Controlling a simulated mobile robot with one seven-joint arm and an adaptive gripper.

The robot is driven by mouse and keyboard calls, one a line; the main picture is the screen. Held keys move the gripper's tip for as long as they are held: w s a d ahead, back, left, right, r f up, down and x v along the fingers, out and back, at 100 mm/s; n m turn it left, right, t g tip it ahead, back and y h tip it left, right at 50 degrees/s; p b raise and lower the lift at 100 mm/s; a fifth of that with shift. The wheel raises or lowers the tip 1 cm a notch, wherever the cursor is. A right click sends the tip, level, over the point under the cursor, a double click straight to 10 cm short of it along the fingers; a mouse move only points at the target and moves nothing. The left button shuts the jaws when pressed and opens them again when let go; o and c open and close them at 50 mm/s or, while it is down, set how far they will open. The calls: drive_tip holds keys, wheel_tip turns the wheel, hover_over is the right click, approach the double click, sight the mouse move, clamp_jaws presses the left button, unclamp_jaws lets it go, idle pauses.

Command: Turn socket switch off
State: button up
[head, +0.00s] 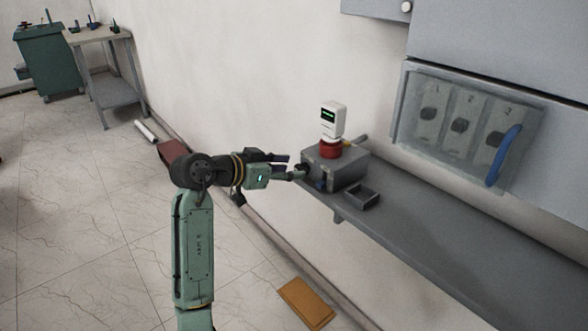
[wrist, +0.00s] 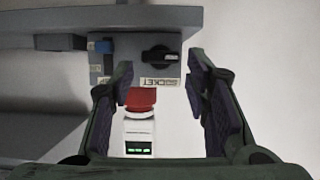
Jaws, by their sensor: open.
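The socket switch (wrist: 160,54) is a black rotary knob on a grey box (wrist: 135,66), above an upside-down SOCKET label (wrist: 158,81) in the wrist view. The knob's bar lies roughly level in that view. The grey box also shows in the head view (head: 349,168), on a wall shelf. My gripper (wrist: 161,76) is open, with one finger on each side of the knob's line. No contact with the knob shows. In the head view my gripper (head: 290,166) is at the left face of the box, and the knob is hard to make out there.
A red plug (head: 329,149) with a white display unit (head: 334,119) stands on the box. A small open tray (head: 363,197) sits beside it on the grey shelf (head: 430,235). A clear-covered switch panel (head: 465,122) with a blue handle hangs on the right.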

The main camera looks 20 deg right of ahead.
drive_tip(key=v, duration=0.9)
drive_tip(key=shift+a, duration=0.1)
